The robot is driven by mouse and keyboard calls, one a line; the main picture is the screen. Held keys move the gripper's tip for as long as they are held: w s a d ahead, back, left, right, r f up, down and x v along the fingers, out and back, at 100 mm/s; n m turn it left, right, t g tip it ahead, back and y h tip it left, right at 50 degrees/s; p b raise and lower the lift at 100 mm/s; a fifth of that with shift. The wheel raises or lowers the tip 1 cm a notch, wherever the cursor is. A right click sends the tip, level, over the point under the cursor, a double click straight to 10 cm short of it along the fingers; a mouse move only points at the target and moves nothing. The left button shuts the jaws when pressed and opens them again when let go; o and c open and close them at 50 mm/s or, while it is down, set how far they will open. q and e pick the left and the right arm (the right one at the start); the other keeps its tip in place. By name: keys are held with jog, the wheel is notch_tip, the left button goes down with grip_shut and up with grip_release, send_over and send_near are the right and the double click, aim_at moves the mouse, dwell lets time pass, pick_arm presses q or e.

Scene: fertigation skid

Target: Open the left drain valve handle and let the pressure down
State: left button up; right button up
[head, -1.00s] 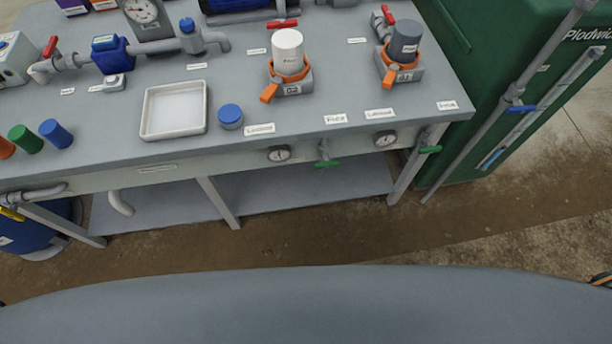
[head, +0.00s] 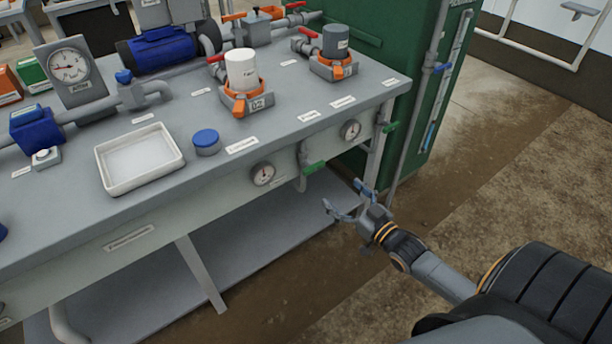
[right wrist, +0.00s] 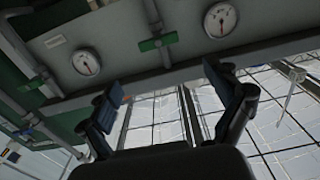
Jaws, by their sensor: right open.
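The left drain valve handle (head: 314,168) is a green bar on a grey pipe at the bench front, between two round gauges. In the right wrist view the handle (right wrist: 150,44) lies across its pipe. The left gauge (head: 263,174) has a white dial; its reading is too small to tell. A second green handle (head: 390,127) is at the bench's right end. My right gripper (head: 344,197) is open and empty, in front of the bench, lower than the left handle and to its right, apart from it. My left gripper is not in view.
On the grey bench (head: 70,210) stand a white tray (head: 140,158), a blue-lidded jar (head: 206,142), and white (head: 241,70) and dark grey (head: 336,42) canisters in orange holders. A green cabinet (head: 400,60) stands beyond the right end. Floor before the bench is clear.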

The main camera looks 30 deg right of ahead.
aim_at(315, 168)
jog(key=w, duration=0.3)
jog(key=w+b, duration=0.1)
jog(key=w, duration=0.6)
jog(key=shift+w+a+f+b, duration=0.15)
jog(key=shift+w+a+b, duration=0.2)
jog(key=shift+w+b, duration=0.05)
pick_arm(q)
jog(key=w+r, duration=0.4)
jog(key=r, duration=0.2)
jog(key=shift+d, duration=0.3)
pick_arm(e)
jog(key=shift+w+a, duration=0.1)
jog(key=shift+w, duration=0.8)
jog(key=c, duration=1.2)
